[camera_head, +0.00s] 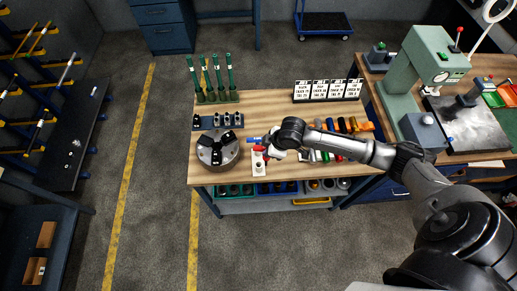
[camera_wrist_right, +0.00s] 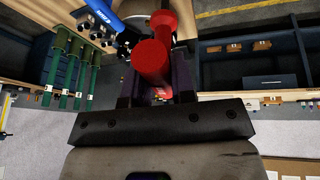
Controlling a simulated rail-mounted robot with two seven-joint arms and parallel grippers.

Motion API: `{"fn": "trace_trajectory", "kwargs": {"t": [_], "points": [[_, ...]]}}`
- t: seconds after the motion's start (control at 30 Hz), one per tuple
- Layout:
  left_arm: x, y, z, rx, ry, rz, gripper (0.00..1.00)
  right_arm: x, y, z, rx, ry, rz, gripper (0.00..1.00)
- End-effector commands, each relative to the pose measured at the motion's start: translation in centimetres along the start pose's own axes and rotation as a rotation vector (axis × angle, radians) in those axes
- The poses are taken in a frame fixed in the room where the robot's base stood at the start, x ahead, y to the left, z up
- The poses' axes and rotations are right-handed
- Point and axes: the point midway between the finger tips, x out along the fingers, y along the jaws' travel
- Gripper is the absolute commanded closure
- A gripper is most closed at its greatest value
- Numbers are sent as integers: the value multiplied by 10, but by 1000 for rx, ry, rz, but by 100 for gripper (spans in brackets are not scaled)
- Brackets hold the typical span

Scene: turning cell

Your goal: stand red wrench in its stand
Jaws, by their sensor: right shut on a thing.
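The red wrench (camera_wrist_right: 152,62) stands out between the dark fingers of my right gripper (camera_wrist_right: 156,88) in the right wrist view, its round red end toward the camera. My right gripper is shut on it. In the head view, my right gripper (camera_head: 268,149) is above the bench beside the chuck, and only a little red shows near its tips. A pale block (camera_head: 257,166), seemingly the stand, is just below the gripper in the picture; I cannot tell whether the wrench touches it. My left gripper is out of view.
A round three-jaw chuck (camera_head: 217,150) sits left of the gripper. A blue handle (camera_wrist_right: 103,14) is close to the wrench. Green upright tools (camera_head: 216,95) stand at the back left, and white label cards (camera_head: 327,90) at the back right. Coloured handles lie under my forearm.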

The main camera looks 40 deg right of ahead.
Motion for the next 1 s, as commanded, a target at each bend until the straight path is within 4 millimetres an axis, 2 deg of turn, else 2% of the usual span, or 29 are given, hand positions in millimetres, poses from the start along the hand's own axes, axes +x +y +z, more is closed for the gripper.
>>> {"fn": "trace_trajectory", "kwargs": {"t": [0.1, 0.23, 0.43, 0.77, 1.0], "points": [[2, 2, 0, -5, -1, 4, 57, 23, 20, 1, -20, 7, -8, 100], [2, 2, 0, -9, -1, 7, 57, 32, 33, -11, -85, 19, -34, 100], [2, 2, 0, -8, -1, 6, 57, 33, 35, -23, -169, 27, -72, 100], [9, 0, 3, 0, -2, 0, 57, 39, 34, -20, -187, 29, -79, 100], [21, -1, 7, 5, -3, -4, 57, 51, 32, -15, -186, 29, -79, 100]]}}
